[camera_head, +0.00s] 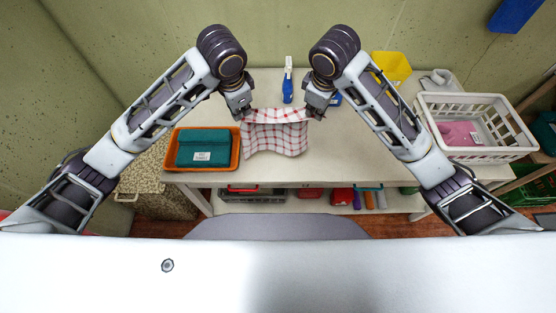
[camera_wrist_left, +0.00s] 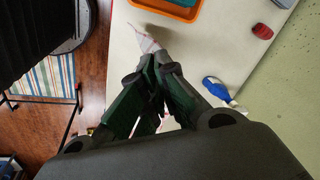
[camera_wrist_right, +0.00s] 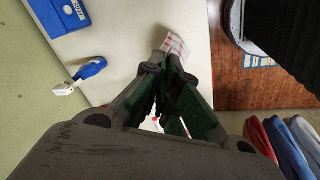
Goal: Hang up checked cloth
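The red-and-white checked cloth (camera_head: 277,134) hangs spread between my two grippers in the head view, above the table's front part. My left gripper (camera_head: 245,113) is shut on its upper left corner. My right gripper (camera_head: 317,113) is shut on its upper right corner. A bit of the cloth shows beyond the fingertips in the left wrist view (camera_wrist_left: 143,40) and in the right wrist view (camera_wrist_right: 175,45). The upper edge sags slightly between the grippers. No hanging place for the cloth is clear in these frames.
An orange tray (camera_head: 236,150) with a folded teal cloth (camera_head: 203,147) stands on the table's left. A blue spray bottle (camera_head: 287,86) stands behind the checked cloth. A white basket (camera_head: 428,108) with a pink item (camera_head: 460,133) is at right. A yellow container (camera_head: 392,67) is at back right.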

